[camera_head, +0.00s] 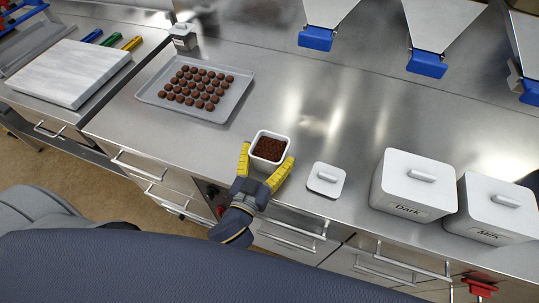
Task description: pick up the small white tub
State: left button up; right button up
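The small white tub (259,135) is square, open at the top and filled with small dark brown pieces. It is upright near the front edge of the counter. My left gripper (267,157), with yellow fingers, reaches in from the front, with one finger at the tub's left side and one at its right. The fingers are spread about as wide as the tub; I cannot tell if they press on it. The tub's lower front is hidden by the gripper. My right gripper is not in view.
A white square lid (325,181) with a handle lies right of the tub. White lidded bins marked Dark (407,190) and Milk (494,213) stand further right. A grey tray (150,93) of round chocolates is behind left. Blue-tipped chutes (427,63) hang at the back. The middle counter is clear.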

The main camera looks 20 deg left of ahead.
pick_arm(q)
jog(key=c, duration=1.2)
jog(key=shift+r, duration=0.15)
